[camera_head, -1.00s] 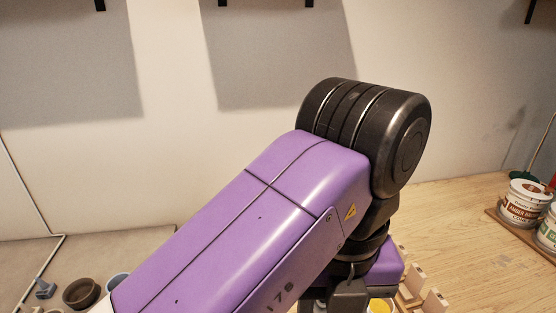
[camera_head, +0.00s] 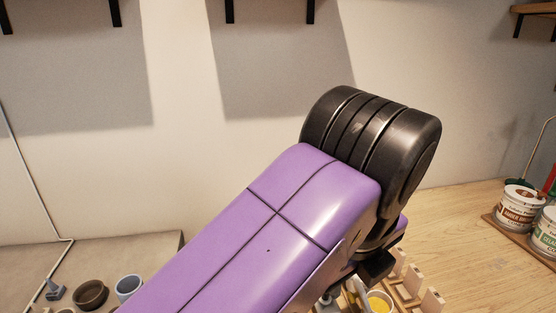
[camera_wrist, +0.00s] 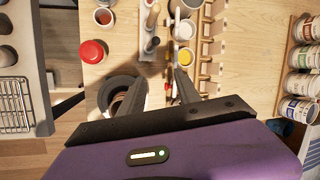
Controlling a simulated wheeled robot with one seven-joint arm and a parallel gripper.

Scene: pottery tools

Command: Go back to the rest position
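My gripper (camera_wrist: 160,84) shows in the wrist view with its two dark fingers apart. Nothing is held between them. It is above the wooden worktop, over a row of tools and small cups. In the head view my purple arm with its black joint fills the middle and hides most of the gripper.
Labelled paint tubs (camera_head: 520,205) stand at right. Bare worktop (camera_wrist: 250,60) lies between rack and tubs.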

